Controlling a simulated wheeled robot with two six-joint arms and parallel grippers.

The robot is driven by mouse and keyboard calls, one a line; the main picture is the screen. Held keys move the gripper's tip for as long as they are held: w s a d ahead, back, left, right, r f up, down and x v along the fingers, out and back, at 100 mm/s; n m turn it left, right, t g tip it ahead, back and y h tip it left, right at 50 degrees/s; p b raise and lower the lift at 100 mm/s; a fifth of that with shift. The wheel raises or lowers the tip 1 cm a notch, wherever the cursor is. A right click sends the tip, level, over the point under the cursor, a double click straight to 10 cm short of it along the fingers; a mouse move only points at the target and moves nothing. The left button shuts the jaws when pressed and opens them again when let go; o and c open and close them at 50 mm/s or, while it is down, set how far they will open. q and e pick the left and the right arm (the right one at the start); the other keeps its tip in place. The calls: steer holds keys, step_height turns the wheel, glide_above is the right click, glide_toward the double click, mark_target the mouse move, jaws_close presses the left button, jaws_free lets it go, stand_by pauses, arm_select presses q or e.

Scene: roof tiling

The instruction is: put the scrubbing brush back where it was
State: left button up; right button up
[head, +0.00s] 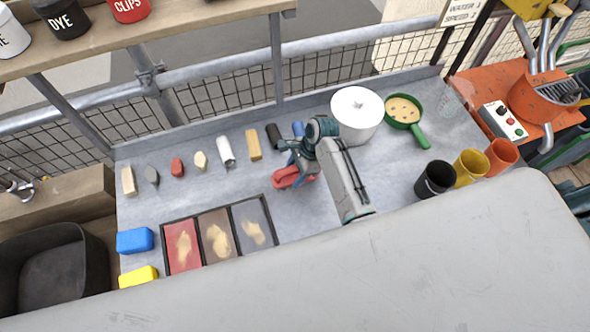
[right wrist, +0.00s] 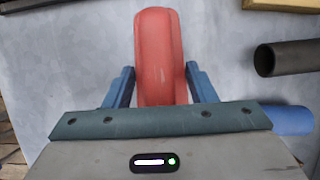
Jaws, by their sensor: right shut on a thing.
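My right gripper (head: 297,168) is shut on a long, rounded red object (head: 287,178), apparently the scrubbing brush; no bristles show. In the right wrist view the red body (right wrist: 160,50) sits between the two blue fingers and points away from the wrist. In the head view the gripper is over the middle of the grey bench (head: 330,215), just right of the three-part tray (head: 232,203). I cannot tell whether the red object touches the bench. My left gripper is not in view.
Behind the gripper lie a black cylinder (head: 273,135) and a blue cylinder (head: 298,128), in a row with a tan block (head: 253,144) and several small pieces. Blue (head: 135,240) and yellow (head: 138,277) sponges lie left.

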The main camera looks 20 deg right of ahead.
steer(key=shift+f, duration=0.15)
steer(key=o, duration=0.9)
steer(key=shift+o, duration=0.2)
steer(key=b+v, duration=0.3)
steer(key=v, duration=0.8)
steer(key=shift+d+r+b, duration=0.1)
steer(key=shift+r+b, duration=0.2)
steer(key=shift+r, duration=0.1)
steer(key=shift+d+r, duration=0.1)
steer(key=shift+r, duration=0.15)
